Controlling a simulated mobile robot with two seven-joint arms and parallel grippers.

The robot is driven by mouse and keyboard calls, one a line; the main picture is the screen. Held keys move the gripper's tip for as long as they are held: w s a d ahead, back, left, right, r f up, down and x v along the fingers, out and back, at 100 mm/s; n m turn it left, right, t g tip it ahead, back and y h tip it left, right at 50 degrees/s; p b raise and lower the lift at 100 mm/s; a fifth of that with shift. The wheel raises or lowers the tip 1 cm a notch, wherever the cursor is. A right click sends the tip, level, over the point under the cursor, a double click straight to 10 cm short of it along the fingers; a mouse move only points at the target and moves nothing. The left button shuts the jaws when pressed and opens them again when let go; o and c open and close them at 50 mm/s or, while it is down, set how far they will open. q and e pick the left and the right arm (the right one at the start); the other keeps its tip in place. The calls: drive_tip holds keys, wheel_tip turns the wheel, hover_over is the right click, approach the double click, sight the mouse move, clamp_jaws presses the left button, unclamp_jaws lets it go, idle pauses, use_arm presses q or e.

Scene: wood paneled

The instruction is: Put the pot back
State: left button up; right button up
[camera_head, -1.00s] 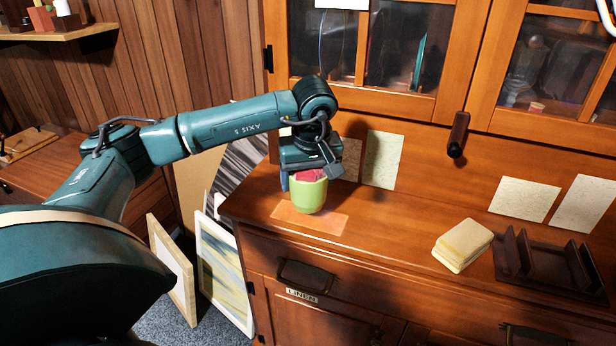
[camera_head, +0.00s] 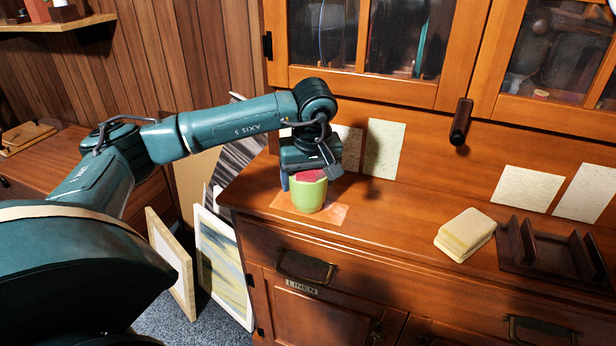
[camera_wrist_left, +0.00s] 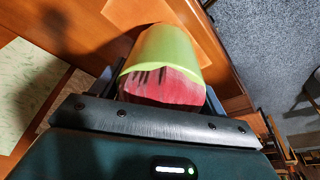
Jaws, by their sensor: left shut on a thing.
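The green pot (camera_head: 309,196) with a red top is at the left end of the wooden cabinet's counter, over an orange mat (camera_head: 333,214). It looks upright; I cannot tell if its base touches the mat. My left gripper (camera_head: 306,172) comes down from above and is shut on the pot at its rim. In the left wrist view the pot (camera_wrist_left: 165,48) sits between the two fingers, its red top facing the camera, with the mat (camera_wrist_left: 140,12) beyond it. My right gripper is not in view.
A stack of cream blocks (camera_head: 465,234) and a dark slotted rack (camera_head: 545,250) stand on the counter to the right. Paper sheets (camera_head: 385,150) are on the back panel. A dark handle (camera_head: 461,122) juts from above. Framed pictures (camera_head: 222,265) lean at the cabinet's left side. The counter's middle is clear.

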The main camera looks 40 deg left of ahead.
use_arm(q)
drive_tip(key=shift+f, duration=0.3)
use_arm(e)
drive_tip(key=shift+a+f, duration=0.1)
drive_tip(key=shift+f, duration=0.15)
use_arm(q)
drive_tip(key=o, duration=1.4)
drive_tip(key=shift+r, duration=0.15)
drive_tip(key=p+v, duration=0.1)
drive_tip(key=v, duration=1)
drive_tip(key=shift+s+d+r, duration=0.1)
drive_tip(key=shift+d+r, duration=0.05)
drive_tip(key=shift+r, duration=0.15)
drive_tip(key=shift+s+d+r, duration=0.1)
drive_tip(key=shift+s+r, duration=0.05)
drive_tip(key=shift+r, duration=0.5)
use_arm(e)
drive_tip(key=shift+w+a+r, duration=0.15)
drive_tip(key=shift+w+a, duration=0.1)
